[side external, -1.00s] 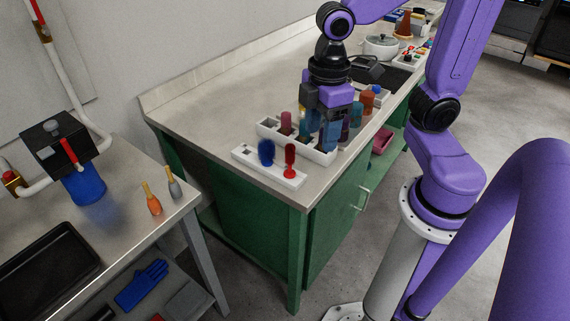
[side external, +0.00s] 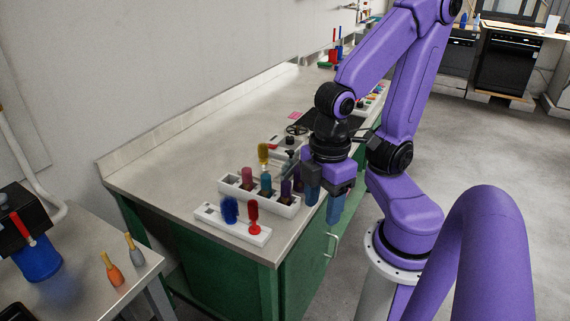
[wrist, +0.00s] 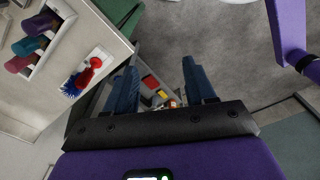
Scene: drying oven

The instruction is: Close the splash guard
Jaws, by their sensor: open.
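I cannot make out a splash guard for certain in either view. My gripper (side external: 324,207) points down beside the front edge of the workbench (side external: 180,160), to the right of the brush racks in the side view. Its two blue fingers are apart with nothing held between them. In the wrist view my gripper (wrist: 160,78) spans the bench's front edge area, and small red and yellow items show beyond the fingers. The green cabinet front (side external: 307,262) with a pale handle (side external: 330,245) is below the gripper.
A white rack (side external: 232,225) holds a blue and a red brush near the bench corner. A longer white rack (side external: 260,198) behind it holds several coloured brushes. A lower table (side external: 75,265) stands at left. Open floor (side external: 480,140) lies to the right.

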